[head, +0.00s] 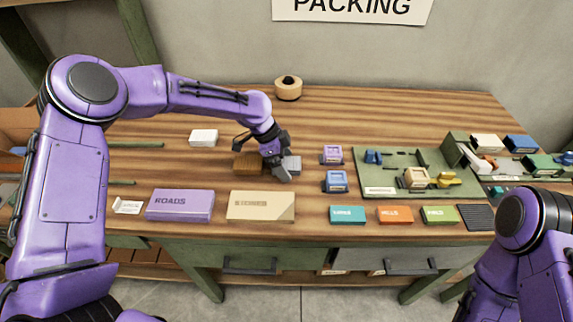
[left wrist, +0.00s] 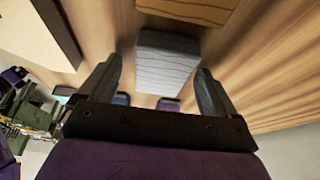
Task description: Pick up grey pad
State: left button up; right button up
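The grey pad (head: 293,163) is a small light grey block on the wooden table, just right of a brown wood-grained block (head: 247,164). In the left wrist view the grey pad (left wrist: 166,62) has a ribbed side and lies between my finger tips. My left gripper (head: 280,170) is low over the table at the pad and partly covers it in the head view. In the left wrist view my left gripper (left wrist: 160,75) is open, with a gap on each side of the pad. My right arm shows at the lower right, but its gripper is out of view.
A purple ROADS box (head: 180,205) and a beige box (head: 261,206) lie at the front. Purple and blue stamps (head: 332,155) stand right of the pad, near a green tray (head: 390,188). A tape roll (head: 288,88) stands behind. The table's back middle is clear.

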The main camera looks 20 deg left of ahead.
pick_arm(q)
jog(key=shift+w, duration=0.1)
jog(key=c, duration=1.1)
jog(key=shift+o, duration=0.2)
